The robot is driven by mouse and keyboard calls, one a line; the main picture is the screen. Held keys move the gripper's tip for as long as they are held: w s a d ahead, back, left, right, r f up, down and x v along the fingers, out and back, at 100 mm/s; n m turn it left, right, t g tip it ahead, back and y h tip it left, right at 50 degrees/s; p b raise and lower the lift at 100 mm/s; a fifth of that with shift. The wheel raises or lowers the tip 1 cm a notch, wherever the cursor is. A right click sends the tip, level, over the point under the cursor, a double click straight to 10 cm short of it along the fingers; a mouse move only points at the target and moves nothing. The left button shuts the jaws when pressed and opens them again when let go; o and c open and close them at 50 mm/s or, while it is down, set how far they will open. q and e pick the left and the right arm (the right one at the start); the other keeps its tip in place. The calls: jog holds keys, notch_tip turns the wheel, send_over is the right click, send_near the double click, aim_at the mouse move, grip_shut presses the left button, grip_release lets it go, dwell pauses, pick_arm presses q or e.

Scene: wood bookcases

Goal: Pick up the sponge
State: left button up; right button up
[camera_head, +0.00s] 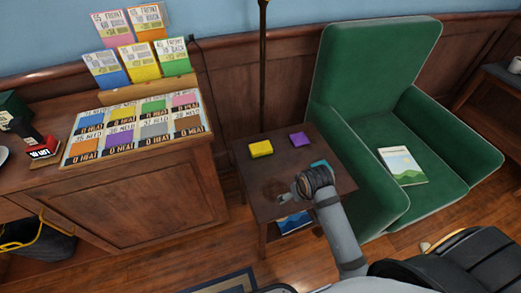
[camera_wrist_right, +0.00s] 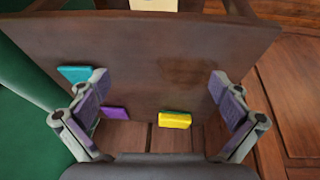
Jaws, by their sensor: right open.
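A yellow block with a thin green edge (camera_head: 260,149), which looks like the sponge, lies on the small wooden side table (camera_head: 252,176). In the right wrist view the yellow block (camera_wrist_right: 175,121) shows low, between the open fingers and apart from them. A flat purple block (camera_head: 300,139) and a teal one (camera_head: 320,163) lie on the same table. In the head view my right gripper (camera_head: 287,198) is over the table's near part, and the wrist partly hides the teal block. My right gripper (camera_wrist_right: 160,82) is open and empty. My left gripper is not in view.
A green armchair (camera_head: 365,70) stands right of the table, with a booklet (camera_head: 402,165) on its seat. A wooden counter (camera_head: 130,205) with a card display (camera_head: 135,125) stands left. A thin dark pole (camera_head: 262,70) rises behind the table. A book (camera_head: 293,222) lies below the tabletop.

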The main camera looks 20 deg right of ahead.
jog(key=w, duration=0.4)
jog(key=w+a+r, duration=0.1)
jog(key=w, duration=0.7)
jog(key=shift+w+a+r, duration=0.25)
jog(key=shift+a+r, duration=0.1)
jog(key=shift+a, duration=0.05)
send_near(261, 147)
jog(key=s+r, duration=0.1)
jog(key=shift+y, duration=0.4)
jog(key=b+x, duration=0.1)
jog(key=x, duration=0.4)
jog(key=shift+d+f, duration=0.2)
jog(key=b+x, duration=0.1)
jog(key=x, duration=0.1)
jog(key=b+x, duration=0.1)
jog(key=x, duration=0.1)
jog(key=shift+w+d+f, duration=0.1)
jog(key=shift+w+f, duration=0.1)
jog(key=shift+w, duration=0.25)
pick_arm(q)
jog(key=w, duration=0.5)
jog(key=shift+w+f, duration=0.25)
pick_arm(e)
jog(key=shift+r+t, duration=0.1)
jog(key=shift+t, duration=0.2)
jog(key=shift+c, duration=0.4)
jog(key=c, duration=0.7)
